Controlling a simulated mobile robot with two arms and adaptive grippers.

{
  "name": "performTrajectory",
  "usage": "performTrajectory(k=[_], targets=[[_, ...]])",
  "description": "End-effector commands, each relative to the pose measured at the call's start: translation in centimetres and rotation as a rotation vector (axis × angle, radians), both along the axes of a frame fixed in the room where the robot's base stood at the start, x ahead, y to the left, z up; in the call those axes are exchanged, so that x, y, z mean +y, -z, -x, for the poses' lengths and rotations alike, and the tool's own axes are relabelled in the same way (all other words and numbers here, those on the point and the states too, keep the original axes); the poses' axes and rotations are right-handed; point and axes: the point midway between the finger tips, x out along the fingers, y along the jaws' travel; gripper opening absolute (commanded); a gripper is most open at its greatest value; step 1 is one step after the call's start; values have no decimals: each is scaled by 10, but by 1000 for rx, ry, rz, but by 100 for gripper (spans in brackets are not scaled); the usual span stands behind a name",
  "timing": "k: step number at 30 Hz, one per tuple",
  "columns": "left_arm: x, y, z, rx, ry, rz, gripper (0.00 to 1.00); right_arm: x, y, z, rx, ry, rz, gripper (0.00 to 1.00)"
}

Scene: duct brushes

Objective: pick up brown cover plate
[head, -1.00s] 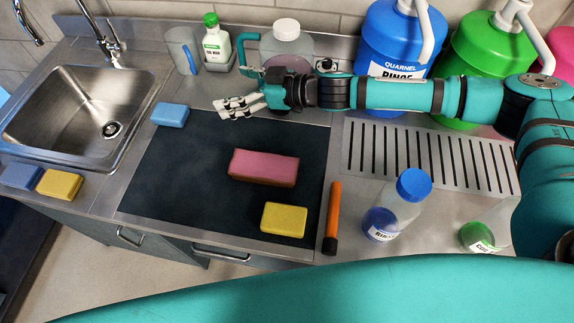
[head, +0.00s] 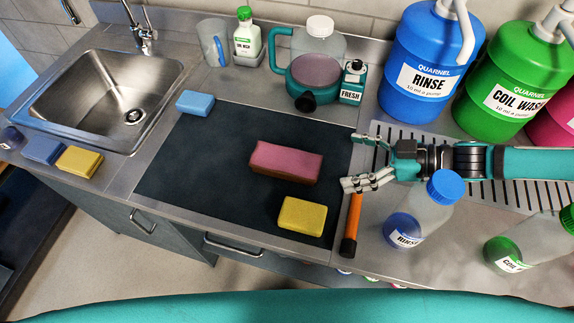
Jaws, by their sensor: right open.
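I cannot make out a brown cover plate in the head view. A pink block with a brown lower side (head: 285,162) lies on the dark mat (head: 190,170). My right gripper (head: 356,162) is open and empty, fingers pointing left. It hovers near the mat's right edge, to the right of the pink block and apart from it. It is above the far end of an orange-handled tool (head: 352,222) and covers the counter behind it. My left gripper is not in view.
A yellow sponge (head: 302,216) and a blue sponge (head: 195,103) lie on the mat's edges. A blue-capped bottle (head: 432,205) stands close below my right arm. A teal-handled container (head: 313,75) and a FRESH bottle (head: 352,88) stand behind. The sink (head: 105,98) is left.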

Motion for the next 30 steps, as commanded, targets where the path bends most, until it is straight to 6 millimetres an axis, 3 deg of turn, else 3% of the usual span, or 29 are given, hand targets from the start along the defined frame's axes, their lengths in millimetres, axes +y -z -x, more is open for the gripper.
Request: performTrajectory(k=[1, 10, 19, 30], targets=[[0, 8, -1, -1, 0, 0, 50, 12, 9, -2, 3, -6, -1, 96], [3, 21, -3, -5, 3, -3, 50, 67, 31, -20, 4, -4, -1, 96], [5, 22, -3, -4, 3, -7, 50, 89, 39, -28, 1, -1, 1, 96], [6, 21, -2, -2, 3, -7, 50, 131, 53, -37, 2, -1, 1, 96]])
